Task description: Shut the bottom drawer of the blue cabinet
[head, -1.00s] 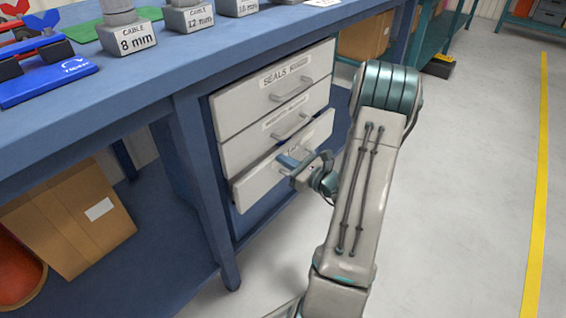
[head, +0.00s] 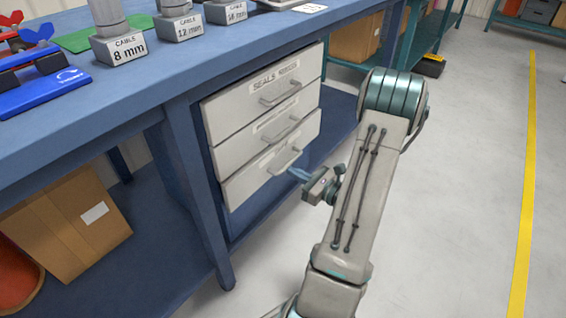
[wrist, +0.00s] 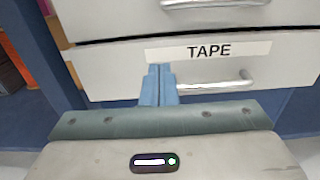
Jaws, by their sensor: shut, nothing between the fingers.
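The bottom drawer (head: 243,187) of the cabinet is pale grey with a bar handle (head: 285,160). Its front looks about level with the drawers above. In the wrist view the drawer front (wrist: 115,77) carries a TAPE label (wrist: 209,51), with its handle (wrist: 215,87) to the right. My gripper (head: 298,173) is shut and empty, its blue fingers pointing at the drawer front. In the wrist view the fingertips (wrist: 158,72) are left of the handle and overlap the label's lower left. I cannot tell whether they touch the front.
The middle drawer (head: 225,153) and top SEALS drawer (head: 225,110) look shut. The blue bench (head: 150,90) overhangs the drawers, with a leg (head: 200,190) to their left. A cardboard box (head: 65,225) lies on the lower shelf. Clear floor (head: 460,200) extends to the right.

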